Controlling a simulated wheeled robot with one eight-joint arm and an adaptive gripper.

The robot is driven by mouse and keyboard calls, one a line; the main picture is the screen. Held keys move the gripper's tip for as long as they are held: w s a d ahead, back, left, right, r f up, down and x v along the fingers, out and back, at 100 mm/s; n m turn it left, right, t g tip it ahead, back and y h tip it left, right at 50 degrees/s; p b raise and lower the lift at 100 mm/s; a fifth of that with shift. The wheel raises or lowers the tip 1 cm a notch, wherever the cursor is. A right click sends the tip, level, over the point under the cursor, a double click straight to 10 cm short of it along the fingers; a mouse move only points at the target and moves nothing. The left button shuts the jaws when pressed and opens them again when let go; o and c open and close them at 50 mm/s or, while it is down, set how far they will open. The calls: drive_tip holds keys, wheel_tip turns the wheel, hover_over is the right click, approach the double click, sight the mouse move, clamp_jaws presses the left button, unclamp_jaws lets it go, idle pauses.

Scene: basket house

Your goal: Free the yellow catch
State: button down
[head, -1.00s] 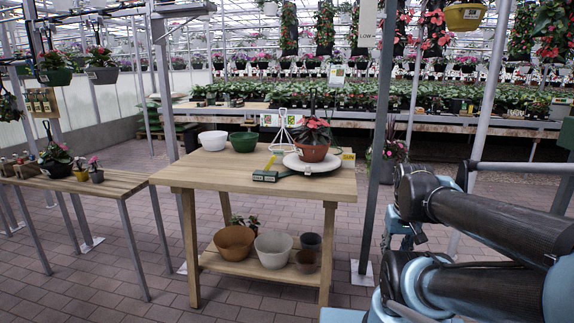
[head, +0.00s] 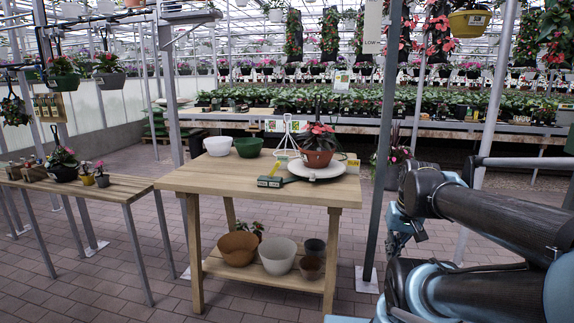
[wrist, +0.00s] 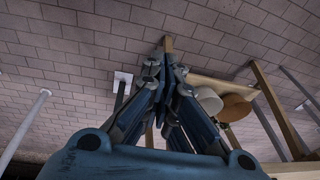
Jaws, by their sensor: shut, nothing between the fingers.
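A small yellow strip (head: 275,168), which looks like the catch, stands up from a dark green device (head: 270,181) on the wooden table (head: 215,178). It is too small to tell how it is fastened. The device lies at the left edge of a round pale plate (head: 316,168), which bears a potted plant with red leaves (head: 318,149). In the wrist view my gripper (wrist: 166,58) is shut and empty, above the brick floor near the table. It is apart from the yellow strip, which I cannot make out in that view.
White (head: 218,146) and green (head: 248,147) bowls stand at the table's back left. Pots (head: 237,248) sit on the lower shelf. A grey post (head: 382,150) stands right of the table, near my arm. A side bench (head: 110,190) is at left. Brick floor in front is clear.

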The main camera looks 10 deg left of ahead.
sight(280, 162)
drive_tip(key=w+a+r+y, duration=0.4)
drive_tip(key=w+a, duration=0.3)
drive_tip(key=w, duration=0.4)
drive_tip(key=w+a+r+y, duration=0.5)
drive_tip(key=w+a+r, duration=0.2)
drive_tip(key=w, duration=0.4)
drive_tip(key=w+a+r+m+g+y, duration=0.1)
drive_tip(key=w+a+r+y, duration=0.4)
drive_tip(key=w, duration=0.5)
drive_tip(key=a, duration=0.2)
drive_tip(key=shift+w+a+r, duration=0.2)
drive_tip(key=shift+w+a, duration=0.2)
drive_tip(key=s+x, duration=0.1)
drive_tip(key=x, duration=1.3)
drive_tip(key=shift+w+r, duration=0.2)
drive_tip(key=shift+w, duration=0.2)
drive_tip(key=shift+a, duration=0.1)
drive_tip(key=shift+a+r, duration=0.1)
drive_tip(key=shift+a, duration=0.1)
drive_tip(key=shift+r, duration=0.1)
